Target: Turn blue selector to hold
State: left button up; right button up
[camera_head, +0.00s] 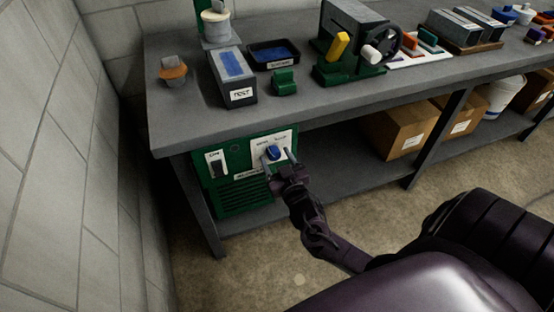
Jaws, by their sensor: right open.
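The blue selector (273,152) is a small knob on a white plate (284,138) at the upper right of a green panel (238,150) under the bench's front left. Small lettering on the plate is too fine to read, so I cannot tell its setting for sure. My right gripper (278,162) is open, its two fingers pointing up at the panel, one on each side of the blue selector. I cannot tell whether either finger touches it. My left gripper is not in view.
The grey bench (340,108) runs above the panel. A black switch (217,166) sits on the panel's left. A grey box (233,75), a green machine with a black wheel (350,45) and trays stand on top. Cardboard boxes (405,130) sit on the lower shelf. A block wall closes the left.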

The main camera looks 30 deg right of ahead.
jog(key=c, duration=1)
jog(key=shift+m, duration=0.5)
jog(key=m, duration=0.2)
jog(key=shift+m+p, duration=0.4)
jog(key=m, duration=0.3)
jog(key=shift+m+p, duration=0.35)
jog(key=shift+m, duration=0.05)
jog(key=m+p, duration=0.1)
jog(key=m, duration=0.5)
jog(key=shift+f+m, duration=0.1)
jog(key=shift+m, duration=0.3)
